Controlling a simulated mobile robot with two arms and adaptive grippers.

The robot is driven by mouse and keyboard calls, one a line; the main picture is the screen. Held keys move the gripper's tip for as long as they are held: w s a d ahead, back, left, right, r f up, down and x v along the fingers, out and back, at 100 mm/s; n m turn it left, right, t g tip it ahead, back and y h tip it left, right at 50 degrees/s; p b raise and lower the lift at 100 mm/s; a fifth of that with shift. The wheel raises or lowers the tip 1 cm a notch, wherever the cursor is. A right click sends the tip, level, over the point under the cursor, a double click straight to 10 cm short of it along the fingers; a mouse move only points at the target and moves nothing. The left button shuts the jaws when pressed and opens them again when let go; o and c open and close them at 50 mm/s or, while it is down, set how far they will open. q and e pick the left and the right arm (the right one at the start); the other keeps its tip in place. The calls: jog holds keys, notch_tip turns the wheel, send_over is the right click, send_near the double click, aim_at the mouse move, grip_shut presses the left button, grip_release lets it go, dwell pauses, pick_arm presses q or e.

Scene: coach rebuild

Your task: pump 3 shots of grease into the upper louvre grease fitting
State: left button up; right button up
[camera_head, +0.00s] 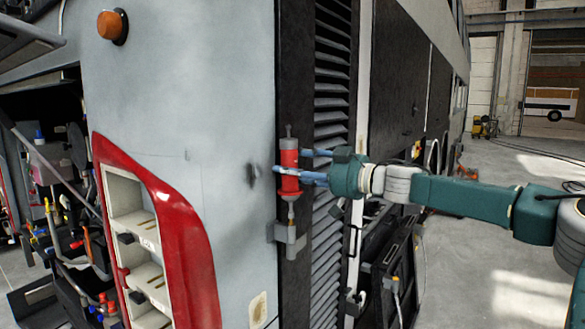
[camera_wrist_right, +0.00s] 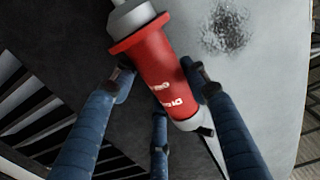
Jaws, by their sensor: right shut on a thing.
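A red grease gun (camera_head: 289,172) stands upright in front of the black strip beside the louvres (camera_head: 328,90). Its thin lower end points down to a grey bracket (camera_head: 290,236) on the strip; I cannot tell whether the two are coupled. No grease fitting can be made out clearly. My right gripper (camera_head: 290,176) is shut on the gun's red barrel, its blue fingers coming from the right. In the right wrist view the barrel (camera_wrist_right: 163,72) with white lettering lies between the blue fingers (camera_wrist_right: 155,90). My left gripper is not in view.
The coach's grey corner panel (camera_head: 190,120) is left of the gun, with a red-framed recess of shelves (camera_head: 130,200) lower down. An open dark flap (camera_head: 385,265) hangs low at the right. Clear concrete floor (camera_head: 490,240) lies at the right.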

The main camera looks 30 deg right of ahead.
aim_at(293, 144)
jog(key=shift+s+f+b, duration=0.1)
jog(key=shift+f+b, duration=0.45)
jog(key=shift+f, duration=0.3)
dwell(0.4)
jog(key=shift+r, duration=0.1)
jog(key=shift+r+p, duration=0.75)
jog(key=shift+p, duration=0.05)
jog(key=shift+r, duration=0.35)
jog(key=shift+r+p, duration=2.4)
jog(key=shift+r, duration=0.1)
